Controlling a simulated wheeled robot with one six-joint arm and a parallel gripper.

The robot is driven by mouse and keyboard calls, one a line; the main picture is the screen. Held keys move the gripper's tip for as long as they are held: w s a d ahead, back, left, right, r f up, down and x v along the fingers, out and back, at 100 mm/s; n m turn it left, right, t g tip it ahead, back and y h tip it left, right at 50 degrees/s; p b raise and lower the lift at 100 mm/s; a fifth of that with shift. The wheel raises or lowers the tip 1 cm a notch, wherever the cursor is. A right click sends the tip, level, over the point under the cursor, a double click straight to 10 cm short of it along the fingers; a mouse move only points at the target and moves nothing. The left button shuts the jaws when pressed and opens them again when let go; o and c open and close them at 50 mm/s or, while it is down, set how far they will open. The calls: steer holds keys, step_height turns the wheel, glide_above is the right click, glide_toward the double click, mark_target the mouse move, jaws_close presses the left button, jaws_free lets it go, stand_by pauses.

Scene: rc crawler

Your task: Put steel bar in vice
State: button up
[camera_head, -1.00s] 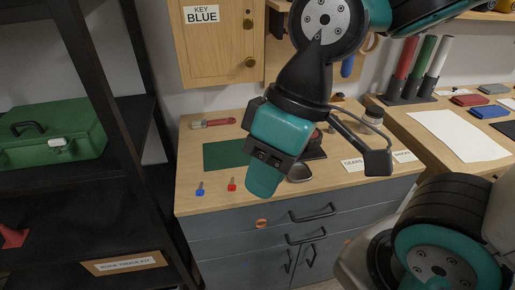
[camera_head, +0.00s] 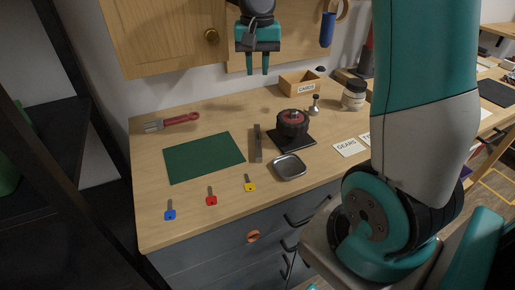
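A flat grey bar (camera_head: 257,143), likely the steel bar, lies on the wooden bench top beside the green mat's right edge. I cannot make out a vice in this view. My gripper (camera_head: 258,70) is near the top of the view, pointing down in front of the wall board. Its two fingers are apart with nothing between them. It is above and apart from the bench and the bar.
Right of the bar are a black wheel (camera_head: 292,122) on a dark pad and a metal dish (camera_head: 288,167). A green mat (camera_head: 203,157), red-handled brush (camera_head: 172,122) and blue key (camera_head: 170,210) lie left. A CARDS box (camera_head: 299,84) and jar (camera_head: 353,95) stand behind.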

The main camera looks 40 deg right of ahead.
glide_above(257, 125)
step_height(257, 125, down, 11)
steer(key=shift+f, duration=0.1)
step_height(257, 125, down, 5)
steer(key=shift+w+b, duration=0.15)
steer(key=shift+b, duration=0.15)
jaws_close()
